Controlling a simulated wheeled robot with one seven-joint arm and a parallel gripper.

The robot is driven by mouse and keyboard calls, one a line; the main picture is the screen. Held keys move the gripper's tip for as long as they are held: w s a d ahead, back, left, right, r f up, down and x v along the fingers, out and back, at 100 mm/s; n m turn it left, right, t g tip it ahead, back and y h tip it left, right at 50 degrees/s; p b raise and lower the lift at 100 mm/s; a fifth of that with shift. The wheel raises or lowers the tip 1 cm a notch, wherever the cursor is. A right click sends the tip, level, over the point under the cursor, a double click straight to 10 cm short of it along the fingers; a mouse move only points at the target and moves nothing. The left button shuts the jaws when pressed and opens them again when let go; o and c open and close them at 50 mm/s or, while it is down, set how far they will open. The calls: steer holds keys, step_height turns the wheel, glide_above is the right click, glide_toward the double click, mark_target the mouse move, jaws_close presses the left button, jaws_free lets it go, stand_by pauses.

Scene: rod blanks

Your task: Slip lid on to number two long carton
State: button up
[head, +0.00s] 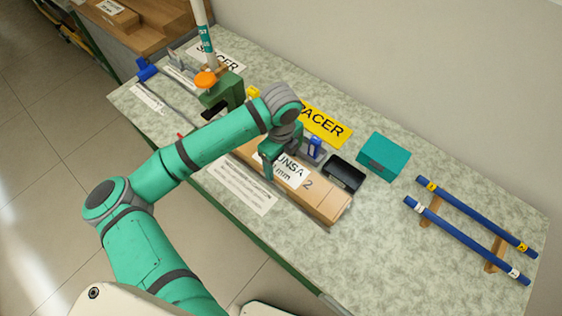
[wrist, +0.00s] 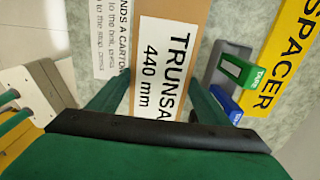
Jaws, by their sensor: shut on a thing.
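The number two long carton (head: 326,199) lies along the bench, brown, with a "2" and a white label reading TRUNSA 440 mm. In the wrist view its brown top (wrist: 183,14) runs away between my fingers. My gripper (head: 280,160) points down over the carton, with a finger at each long side, and is shut on it. I cannot tell whether the fingers hold a lid or the carton body. No separate lid can be made out, and the arm hides part of the carton.
A black tray (head: 344,172) and teal box (head: 383,155) stand right of the carton. A yellow spacer sign (head: 325,124) lies behind. Blue rods (head: 475,218) rest on wooden supports at the right. A green fixture (head: 223,90) stands at the left. Bench front right is clear.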

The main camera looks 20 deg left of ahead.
mark_target(281, 164)
steer(key=shift+f, duration=0.4)
steer(key=shift+f, duration=0.1)
steer(key=o, duration=1)
step_height(281, 164, up, 12)
steer(key=shift+r, duration=0.15)
